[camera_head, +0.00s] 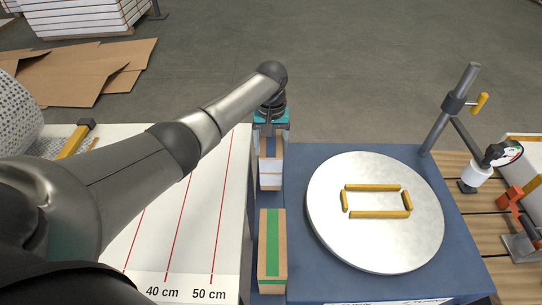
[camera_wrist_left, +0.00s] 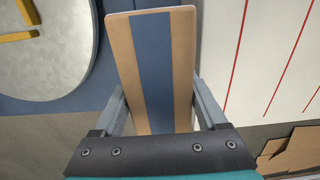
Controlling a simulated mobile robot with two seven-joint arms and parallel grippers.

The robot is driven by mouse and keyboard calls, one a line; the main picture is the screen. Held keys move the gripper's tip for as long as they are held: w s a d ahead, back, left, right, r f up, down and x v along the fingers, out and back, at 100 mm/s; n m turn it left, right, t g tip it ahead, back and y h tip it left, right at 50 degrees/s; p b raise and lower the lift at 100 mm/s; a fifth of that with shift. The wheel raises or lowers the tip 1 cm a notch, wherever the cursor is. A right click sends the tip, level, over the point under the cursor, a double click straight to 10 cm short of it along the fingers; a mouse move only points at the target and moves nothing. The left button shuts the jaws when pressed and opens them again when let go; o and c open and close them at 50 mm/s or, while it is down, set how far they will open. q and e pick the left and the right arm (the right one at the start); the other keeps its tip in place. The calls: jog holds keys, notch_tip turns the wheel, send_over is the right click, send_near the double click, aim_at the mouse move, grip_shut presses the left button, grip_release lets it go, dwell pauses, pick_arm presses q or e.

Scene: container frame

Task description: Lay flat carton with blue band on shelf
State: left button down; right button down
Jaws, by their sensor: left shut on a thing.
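The carton with the blue band (camera_wrist_left: 125,62) is brown, with a wide blue stripe along its face in the left wrist view. In the head view the carton (camera_head: 270,173) shows a pale lower face, with its upper part between my left fingers. My left gripper (camera_head: 271,143) is shut on this carton; its fingers lie along both sides in the left wrist view (camera_wrist_left: 157,98). The carton is over the narrow blue strip between the white and blue tables. I cannot tell whether it touches anything below. No separate shelf can be made out. My right gripper is not in view.
A carton with a green band (camera_head: 264,245) is just nearer than the held one. A round grey turntable (camera_head: 375,235) with several yellow bars is to the right on the blue table (camera_head: 310,160). A white table (camera_head: 225,215) with red lines is at left. A clamp stand (camera_head: 450,110) rises behind.

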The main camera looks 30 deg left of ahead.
pick_arm(q)
jog(key=shift+f+b, duration=0.4)
jog(key=shift+f, duration=1.2)
jog(key=shift+f, duration=0.2)
grip_release()
notch_tip(320, 180, up, 12)
jog(key=p, duration=0.3)
jog(key=shift+r, duration=0.2)
